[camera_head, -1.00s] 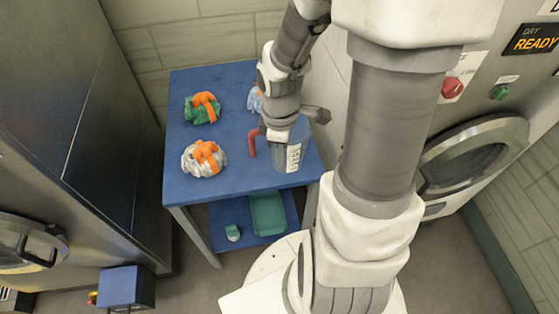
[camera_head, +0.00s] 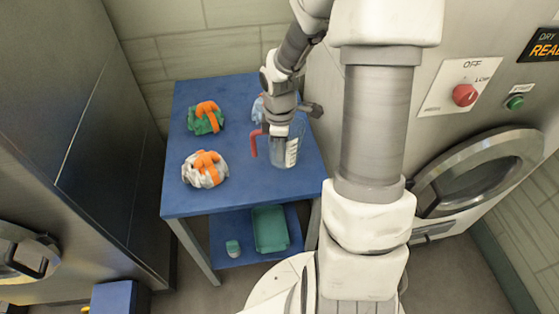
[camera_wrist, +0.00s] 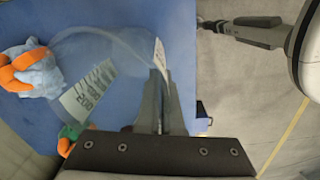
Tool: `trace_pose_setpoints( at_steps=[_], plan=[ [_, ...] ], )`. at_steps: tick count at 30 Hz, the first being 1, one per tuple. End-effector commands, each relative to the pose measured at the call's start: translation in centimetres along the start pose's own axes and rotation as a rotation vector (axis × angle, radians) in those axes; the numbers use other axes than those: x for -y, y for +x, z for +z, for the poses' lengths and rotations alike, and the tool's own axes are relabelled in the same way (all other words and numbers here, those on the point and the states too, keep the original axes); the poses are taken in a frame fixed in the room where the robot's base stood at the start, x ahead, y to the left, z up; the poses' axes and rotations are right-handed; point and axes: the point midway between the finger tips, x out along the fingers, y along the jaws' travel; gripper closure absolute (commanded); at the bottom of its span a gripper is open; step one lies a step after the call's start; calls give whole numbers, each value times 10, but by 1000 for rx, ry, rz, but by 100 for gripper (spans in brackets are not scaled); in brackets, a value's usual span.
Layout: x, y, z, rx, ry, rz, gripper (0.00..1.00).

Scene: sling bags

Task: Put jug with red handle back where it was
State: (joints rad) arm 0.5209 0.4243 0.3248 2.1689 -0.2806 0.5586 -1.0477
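The clear jug (camera_head: 287,153) with a red handle (camera_head: 253,145) is upright over the right side of the blue table (camera_head: 235,192). Whether its base touches the tabletop is unclear. My gripper (camera_head: 279,130) is at the jug's top. In the wrist view, my gripper's fingers (camera_wrist: 160,103) are close together on the jug's clear wall, and its printed scale (camera_wrist: 88,94) shows to their left. The red handle is not visible in the wrist view.
A green bag (camera_head: 205,120) and a silver-white bag (camera_head: 204,171), both with orange parts, stand left on the table. A light blue bag (camera_head: 258,108) is partly hidden behind my arm. The lower shelf holds a green tray (camera_head: 270,229) and a small container (camera_head: 233,248).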

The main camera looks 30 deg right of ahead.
Motion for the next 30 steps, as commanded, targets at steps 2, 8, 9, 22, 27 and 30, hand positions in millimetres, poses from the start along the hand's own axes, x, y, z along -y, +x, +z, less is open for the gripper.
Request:
trace_pose_setpoints(
  at_steps=[2, 8, 9, 22, 27, 30],
  plan=[
    [-4, 3, -1, 0, 0, -1, 100],
    [-4, 22, -2, 1, 1, -4, 100],
    [-3, 28, -2, 1, -1, -4, 100],
    [-4, 45, -2, 0, 1, 0, 100],
    [-4, 47, -2, 0, 1, -1, 82],
    [-4, 47, -2, 0, 1, -1, 67]
  ],
)
